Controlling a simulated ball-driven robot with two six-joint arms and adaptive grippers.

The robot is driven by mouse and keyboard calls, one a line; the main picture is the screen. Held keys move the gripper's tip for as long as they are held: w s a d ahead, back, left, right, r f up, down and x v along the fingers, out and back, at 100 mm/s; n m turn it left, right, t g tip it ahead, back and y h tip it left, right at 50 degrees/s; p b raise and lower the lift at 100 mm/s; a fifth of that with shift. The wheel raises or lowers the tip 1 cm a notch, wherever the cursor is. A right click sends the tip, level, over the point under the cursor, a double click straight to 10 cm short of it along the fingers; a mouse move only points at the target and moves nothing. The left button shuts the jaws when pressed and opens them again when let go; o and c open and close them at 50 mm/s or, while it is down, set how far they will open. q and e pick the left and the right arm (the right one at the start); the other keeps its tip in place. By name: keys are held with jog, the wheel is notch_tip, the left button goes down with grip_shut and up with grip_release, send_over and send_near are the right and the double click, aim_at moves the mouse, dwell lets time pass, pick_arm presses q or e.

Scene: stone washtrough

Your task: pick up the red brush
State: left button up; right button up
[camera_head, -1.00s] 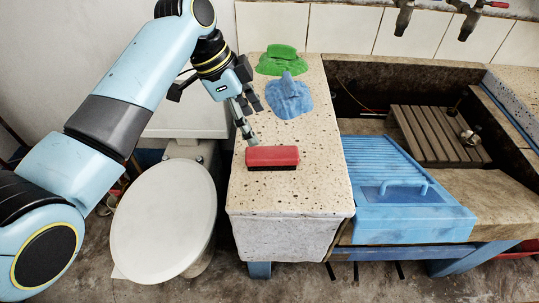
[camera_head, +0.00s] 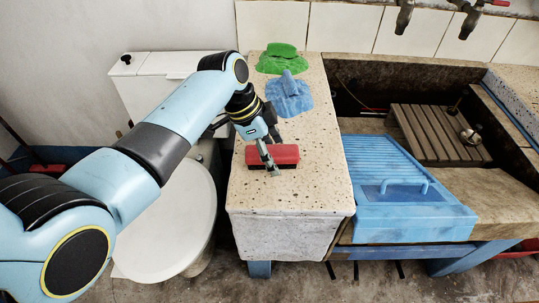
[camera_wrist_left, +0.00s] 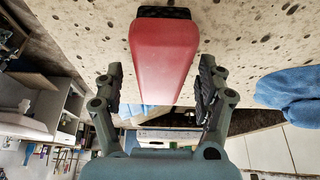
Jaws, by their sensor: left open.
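The red brush (camera_head: 286,155) lies on the speckled stone counter, its dark bristles on the side toward the front. My left gripper (camera_head: 268,160) is at the brush, over its left part, with its fingers pointing down. In the left wrist view the red brush (camera_wrist_left: 163,58) lies between the two open fingers of the left gripper (camera_wrist_left: 161,88). Both fingers stand apart from its sides, with a gap on each side. My right gripper does not show in either view.
A blue cloth (camera_head: 289,95) and a green cloth (camera_head: 283,60) lie on the counter (camera_head: 285,197) behind the brush. A blue washboard (camera_head: 412,200) and wooden slats (camera_head: 440,135) are to the right. A white toilet (camera_head: 170,225) is left of the counter.

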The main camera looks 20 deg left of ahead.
pick_arm(q)
jog(key=shift+f, duration=0.25)
dwell(0.5)
jog(key=c, duration=1.3)
jog(key=shift+r, duration=0.1)
